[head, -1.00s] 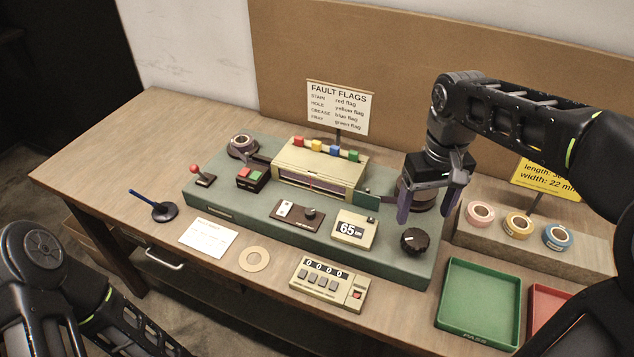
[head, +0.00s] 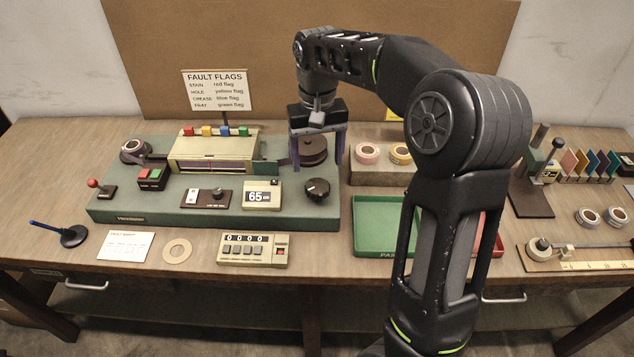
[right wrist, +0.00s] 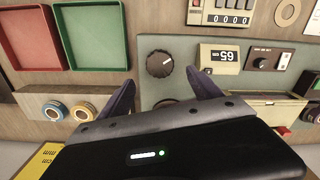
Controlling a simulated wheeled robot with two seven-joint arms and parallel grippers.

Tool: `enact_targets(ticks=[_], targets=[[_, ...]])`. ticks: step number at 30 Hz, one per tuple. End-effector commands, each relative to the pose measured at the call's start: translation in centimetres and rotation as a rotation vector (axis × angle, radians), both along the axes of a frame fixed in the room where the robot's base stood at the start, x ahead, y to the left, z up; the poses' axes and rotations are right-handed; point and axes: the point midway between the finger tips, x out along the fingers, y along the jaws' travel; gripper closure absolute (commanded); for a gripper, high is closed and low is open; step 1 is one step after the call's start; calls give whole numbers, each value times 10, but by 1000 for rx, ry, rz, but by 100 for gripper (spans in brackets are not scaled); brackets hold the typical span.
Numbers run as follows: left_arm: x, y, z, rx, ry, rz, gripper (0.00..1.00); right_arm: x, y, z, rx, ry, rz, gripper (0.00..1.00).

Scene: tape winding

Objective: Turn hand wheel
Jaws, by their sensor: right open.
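The hand wheel, a black round knob (head: 317,190), sits at the front right corner of the green winding machine (head: 150,205). It also shows in the right wrist view (right wrist: 160,64), just beyond and between the fingertips. My right gripper (head: 317,162) is open and empty, pointing down, with its purple fingers apart. It is behind the hand wheel, in front of and partly over the dark take-up reel (head: 313,150). In the right wrist view the gripper (right wrist: 161,80) does not touch the wheel. My left gripper is out of view.
A display reading 65 (head: 262,196) stands left of the wheel. A green tray (head: 365,215) lies to its right, partly hidden by my right arm. Tape rolls (head: 368,153) sit on a wooden block behind the tray. A counter (head: 252,250) lies in front of the machine.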

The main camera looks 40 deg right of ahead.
Motion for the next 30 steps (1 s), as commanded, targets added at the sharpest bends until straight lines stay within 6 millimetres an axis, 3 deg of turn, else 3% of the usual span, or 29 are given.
enact_targets(ticks=[5,18,30], targets=[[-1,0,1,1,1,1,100,0,0,-9,0,2,1,26],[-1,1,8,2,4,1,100,-1,0,-70,0,3,1,26],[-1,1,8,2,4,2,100,0,0,-78,0,0,2,29]])
